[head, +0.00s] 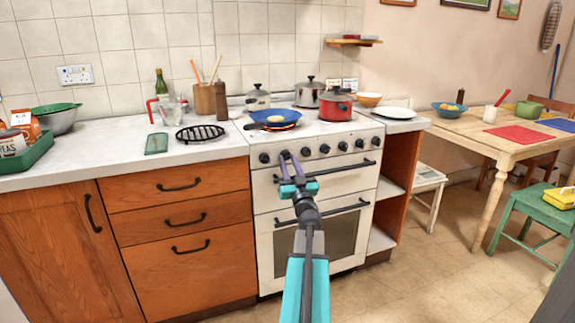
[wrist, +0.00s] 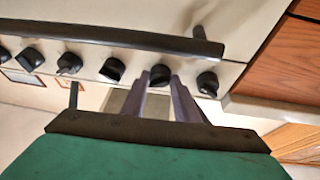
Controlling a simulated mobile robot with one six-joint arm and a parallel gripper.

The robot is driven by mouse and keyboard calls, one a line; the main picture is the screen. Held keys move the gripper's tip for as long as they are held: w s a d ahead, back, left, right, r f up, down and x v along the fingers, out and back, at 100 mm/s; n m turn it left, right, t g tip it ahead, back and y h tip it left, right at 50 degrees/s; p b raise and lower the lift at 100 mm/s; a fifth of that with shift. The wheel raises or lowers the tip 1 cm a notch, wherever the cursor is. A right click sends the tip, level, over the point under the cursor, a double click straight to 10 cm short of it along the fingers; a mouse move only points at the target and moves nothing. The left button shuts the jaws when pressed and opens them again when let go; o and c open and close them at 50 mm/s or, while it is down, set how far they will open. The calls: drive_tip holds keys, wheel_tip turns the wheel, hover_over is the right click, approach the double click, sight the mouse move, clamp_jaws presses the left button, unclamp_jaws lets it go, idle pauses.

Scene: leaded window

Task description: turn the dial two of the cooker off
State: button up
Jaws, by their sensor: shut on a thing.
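The white cooker (head: 262,205) stands in the middle of the head view, with a row of several black dials on its front panel. My gripper (head: 290,156) reaches up to this panel near its left end. In the wrist view the panel appears upside down, and my gripper (wrist: 160,79) is shut on dial two (wrist: 160,73), the second from the cooker's left, with one finger on each side. The end dial (wrist: 208,84) and the third dial (wrist: 112,69) show free on either side. Dial two's pointer direction cannot be made out.
A blue pan (head: 277,115) sits on the front left burner, which glows orange under it. A red pot (head: 335,108) stands to its right. The black oven handle (head: 335,178) runs just below the dials. Wooden drawers (head: 180,200) are at the left.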

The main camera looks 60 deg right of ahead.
drive_tip(key=shift+w+d+r+n, duration=0.1)
drive_tip(key=shift+w+r+n, duration=0.1)
drive_tip(key=shift+n, duration=0.3)
drive_tip(key=n, duration=0.1)
drive_tip(key=n+t+y+p, duration=0.1)
drive_tip(key=shift+s+d+n+y, duration=0.1)
drive_tip(key=shift+d+n+y, duration=0.05)
drive_tip(key=shift+n+y, duration=0.15)
drive_tip(key=shift+o, duration=0.2)
drive_tip(key=n+y, duration=0.1)
drive_tip(key=n, duration=0.1)
drive_tip(key=n+t+y+p, duration=0.1)
drive_tip(key=n, duration=0.1)
drive_tip(key=n+y+p, duration=0.1)
drive_tip(key=n, duration=0.1)
drive_tip(key=shift+s+d+r+t, duration=0.15)
drive_tip(key=shift+d+t, duration=0.1)
drive_tip(key=shift+t, duration=0.15)
drive_tip(key=n+y+p, duration=0.1)
drive_tip(key=n, duration=0.2)
drive_tip(key=n+y+p, duration=0.1)
drive_tip(key=n+y, duration=0.1)
drive_tip(key=n, duration=0.2)
drive_tip(key=shift+s+d+r, duration=0.1)
drive_tip(key=shift+n+y, duration=0.3)
drive_tip(key=shift+y, duration=0.1)
drive_tip(key=o, duration=1)
drive_tip(key=shift+o, duration=0.2)
drive_tip(key=shift+s, duration=0.1)
